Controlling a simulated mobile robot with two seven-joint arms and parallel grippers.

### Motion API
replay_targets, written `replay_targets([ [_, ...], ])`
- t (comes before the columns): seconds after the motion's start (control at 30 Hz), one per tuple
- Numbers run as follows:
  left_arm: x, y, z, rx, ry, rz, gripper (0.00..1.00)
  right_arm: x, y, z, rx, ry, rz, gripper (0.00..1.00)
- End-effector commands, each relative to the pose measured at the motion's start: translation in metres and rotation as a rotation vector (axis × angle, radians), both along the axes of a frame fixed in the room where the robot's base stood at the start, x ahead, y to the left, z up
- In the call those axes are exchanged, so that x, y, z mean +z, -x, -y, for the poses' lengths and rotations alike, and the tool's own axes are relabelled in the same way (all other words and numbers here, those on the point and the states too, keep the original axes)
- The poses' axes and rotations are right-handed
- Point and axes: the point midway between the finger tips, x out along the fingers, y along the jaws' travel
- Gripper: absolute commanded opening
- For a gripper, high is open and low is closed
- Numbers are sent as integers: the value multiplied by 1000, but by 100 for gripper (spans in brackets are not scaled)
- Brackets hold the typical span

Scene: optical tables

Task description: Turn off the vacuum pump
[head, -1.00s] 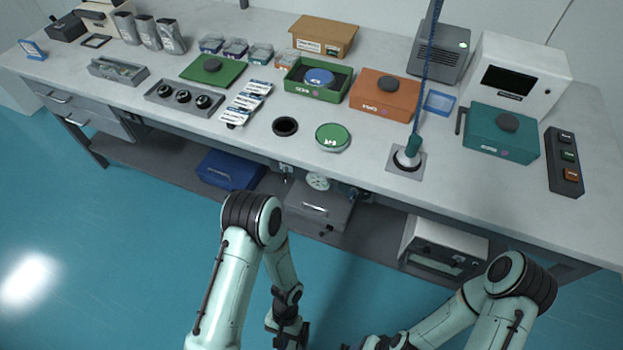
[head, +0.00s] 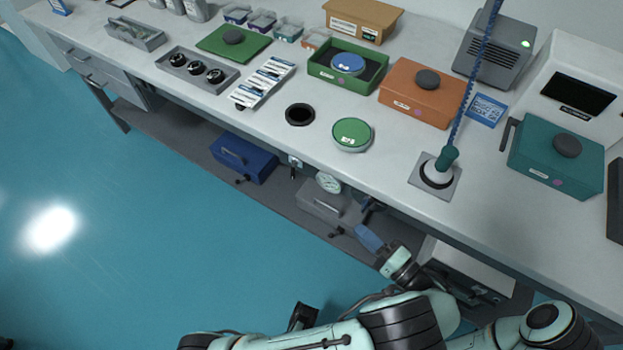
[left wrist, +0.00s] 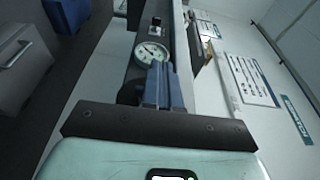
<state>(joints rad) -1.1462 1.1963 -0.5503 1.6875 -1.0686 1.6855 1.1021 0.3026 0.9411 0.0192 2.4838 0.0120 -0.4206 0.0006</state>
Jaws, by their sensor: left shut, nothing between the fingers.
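My left gripper (head: 367,237) has blue fingers pressed together with nothing between them, below the front edge of the bench. In the left wrist view the shut fingers (left wrist: 160,86) point towards a round white gauge (left wrist: 152,52) and overlap its lower edge. The gauge (head: 328,182) also shows in the head view, up and left of the fingers, above a grey box (head: 318,207) on the lower shelf. A small plate with a switch or knob (head: 295,163) is left of the gauge. No clearly marked vacuum pump shows. A dark part near the bottom may be my right gripper; its jaws are unclear.
The white bench top (head: 250,125) overhangs the lower shelf. A blue case (head: 243,160) stands on the shelf to the left, a white unit (head: 470,268) to the right. A hose rises from a round port (head: 437,175) on the bench. The floor in front is clear.

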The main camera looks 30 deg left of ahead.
Motion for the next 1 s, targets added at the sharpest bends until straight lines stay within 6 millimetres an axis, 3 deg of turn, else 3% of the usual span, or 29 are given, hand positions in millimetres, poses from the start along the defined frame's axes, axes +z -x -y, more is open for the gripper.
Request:
replay_targets([
  [0.27, 0, 0, -2, 2, 2, -4, 0, 1, 0, 0, 0, 0, 0, 63],
  [0.43, -1, -5, -16, 5, 2, -5, 0, 1, 0, 0, 0, 0, 0, 63],
  [1.0, -1, -45, -132, 7, 2, -7, 0, 1, 0, 0, 0, 0, -1, 63],
])
